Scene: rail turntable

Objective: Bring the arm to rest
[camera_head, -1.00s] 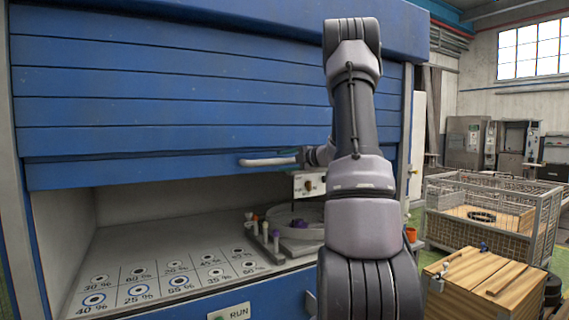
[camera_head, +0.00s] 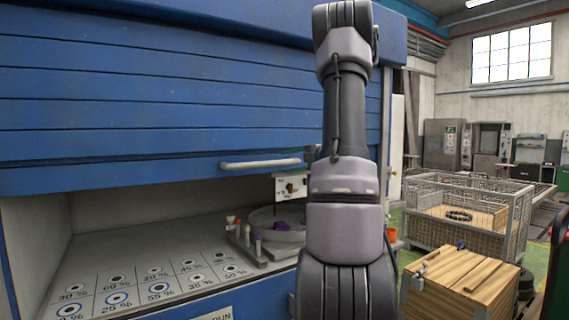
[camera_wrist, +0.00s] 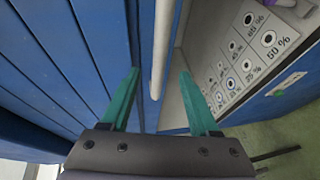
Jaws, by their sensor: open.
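My arm stands upright in front of the cabinet in the head view, and its gripper is hidden there behind the arm links. In the wrist view my gripper (camera_wrist: 158,100) is open, its two green fingers apart with nothing held. The pale bar handle (camera_head: 261,164) of the blue shutter (camera_head: 190,95) is at the shutter's lower edge. In the wrist view the handle (camera_wrist: 160,45) runs beyond the fingertips, in line with the gap between them. I cannot tell how far the fingers are from it.
The shutter is partly raised over a grey worktop (camera_head: 136,277) with printed percentage marks. A turntable (camera_head: 285,222) and a rack of small coloured items (camera_head: 248,240) stand inside. A wooden crate (camera_head: 462,288) and a wire cage (camera_head: 468,208) stand to the right on the floor.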

